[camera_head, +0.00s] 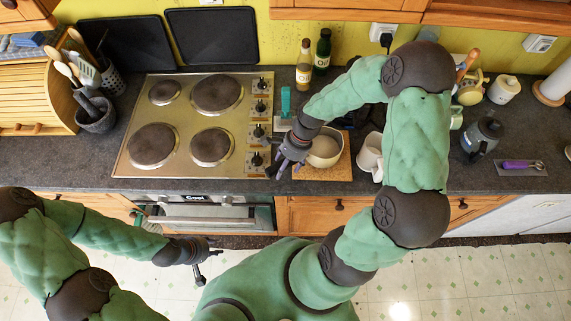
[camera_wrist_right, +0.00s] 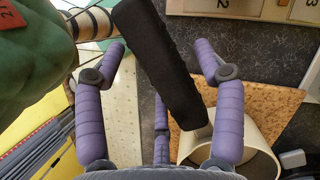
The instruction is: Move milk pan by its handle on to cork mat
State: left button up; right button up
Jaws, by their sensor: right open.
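The milk pan (camera_head: 325,148) is a cream pot with a black handle (camera_wrist_right: 160,65). In the head view it is on or just over the cork mat (camera_head: 322,173), near the counter's front edge; I cannot tell whether its base touches fully. The mat (camera_wrist_right: 270,103) also shows around the pan (camera_wrist_right: 203,150) in the wrist view. My right gripper (camera_wrist_right: 160,52) is open, its purple fingers apart on either side of the handle. It shows at the pan's left in the head view (camera_head: 279,165). My left gripper (camera_head: 207,262) hangs in front of the oven, away from the pan; its jaws are unclear.
The hob (camera_head: 185,108) lies left of the pan. Bottles (camera_head: 304,65) stand behind. A grey kettle-like pot (camera_head: 482,138) and a purple-handled tool (camera_head: 518,165) are further right.

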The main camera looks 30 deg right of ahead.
jog(key=shift+r, duration=0.2)
jog(key=shift+p+v, duration=3.15)
jog(key=shift+v, duration=0.75)
jog(key=shift+d, duration=0.1)
jog(key=v, duration=1.1)
jog(key=shift+r, duration=0.35)
jog(key=shift+d, duration=0.15)
